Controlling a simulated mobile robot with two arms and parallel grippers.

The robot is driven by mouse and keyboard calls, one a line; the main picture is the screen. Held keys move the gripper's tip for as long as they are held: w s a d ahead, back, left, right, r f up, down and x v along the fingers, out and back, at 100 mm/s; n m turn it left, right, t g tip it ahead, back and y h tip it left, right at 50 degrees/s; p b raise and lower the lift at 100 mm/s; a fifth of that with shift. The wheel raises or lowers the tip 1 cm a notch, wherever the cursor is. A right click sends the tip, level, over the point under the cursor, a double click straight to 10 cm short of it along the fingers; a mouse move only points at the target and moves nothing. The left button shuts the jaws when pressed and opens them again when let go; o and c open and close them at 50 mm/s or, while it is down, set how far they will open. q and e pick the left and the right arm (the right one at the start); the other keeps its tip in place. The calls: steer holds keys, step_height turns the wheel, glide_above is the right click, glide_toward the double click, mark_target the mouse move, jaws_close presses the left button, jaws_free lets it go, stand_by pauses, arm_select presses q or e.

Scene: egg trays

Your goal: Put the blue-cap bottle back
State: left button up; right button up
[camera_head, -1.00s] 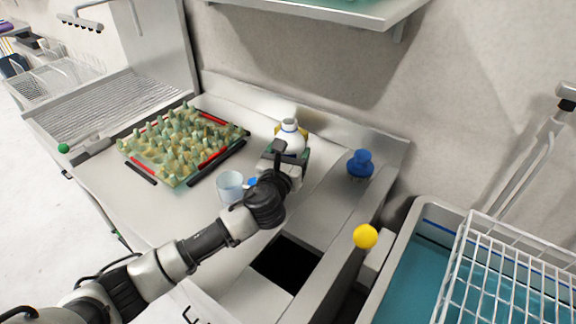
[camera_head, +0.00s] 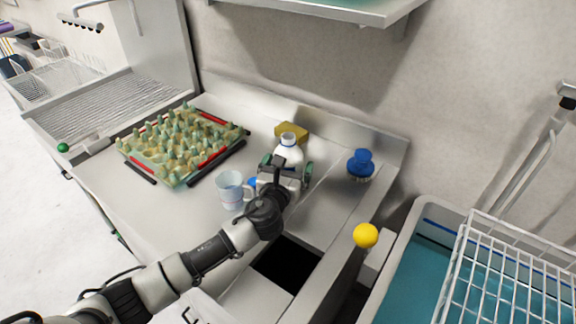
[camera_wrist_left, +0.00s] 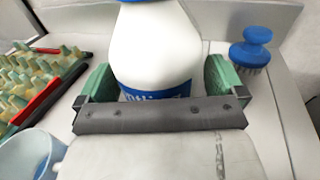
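A white bottle (camera_head: 288,155) with blue at its neck and a blue label band stands upright between my left gripper's fingers on the steel counter side of the head view. I cannot tell whether its base touches the counter. The left wrist view shows its body (camera_wrist_left: 155,55) close up, with its top cut off. My left gripper (camera_head: 287,168) has its green finger pads (camera_wrist_left: 165,82) on either side of the bottle, shut on its lower body. The arm hides the bottle's base in the head view. My right gripper is not in view.
A clear cup (camera_head: 230,190) stands just left of the gripper, with a small blue item (camera_head: 253,183) beside it. A yellow sponge (camera_head: 292,131) lies behind the bottle. A blue brush (camera_head: 361,165) stands right. An egg tray (camera_head: 240,152) lies left. A dark opening (camera_head: 287,262) is in front.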

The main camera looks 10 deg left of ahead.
arm_select(q)
steer(key=shift+r, duration=0.1)
steer(key=shift+s, duration=0.2)
steer(key=s, duration=1.1)
steer(key=shift+s+a+b, duration=0.35)
steer(key=shift+a+b, duration=0.05)
steer(key=shift+a, duration=0.05)
